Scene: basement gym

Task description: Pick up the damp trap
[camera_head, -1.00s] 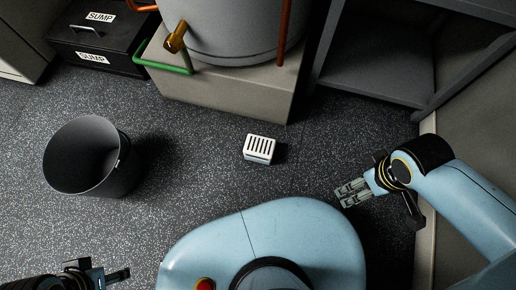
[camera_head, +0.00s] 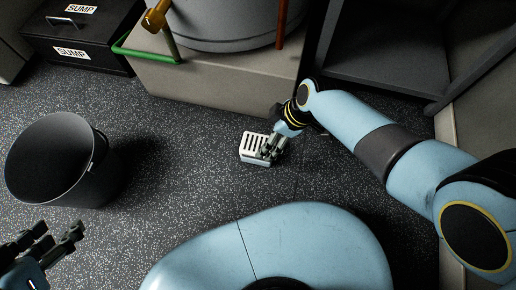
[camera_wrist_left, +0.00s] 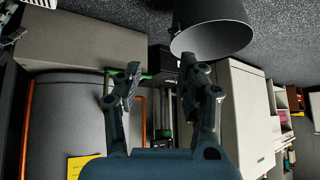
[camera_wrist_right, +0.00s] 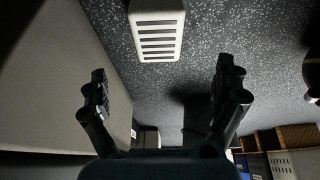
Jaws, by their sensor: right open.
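The damp trap is a small white slotted box (camera_head: 256,147) on the dark speckled floor, in the middle of the head view. My right gripper (camera_head: 270,150) reaches down at the box's right side and partly covers it in that view. In the right wrist view the box (camera_wrist_right: 157,31) is at the top, beyond the open fingers (camera_wrist_right: 167,85), with nothing between them. I cannot tell whether a finger touches it. My left gripper (camera_head: 60,238) is at the lower left, far from the box. In the left wrist view its fingers (camera_wrist_left: 163,88) are apart and empty.
A dark bin (camera_head: 60,165) stands on the floor at left. A tank on a beige plinth (camera_head: 215,95) is behind the box, with a green pipe (camera_head: 148,57). A black SUMP case (camera_head: 85,40) is at top left. Grey shelving (camera_head: 385,60) is at right. Floor around the box is clear.

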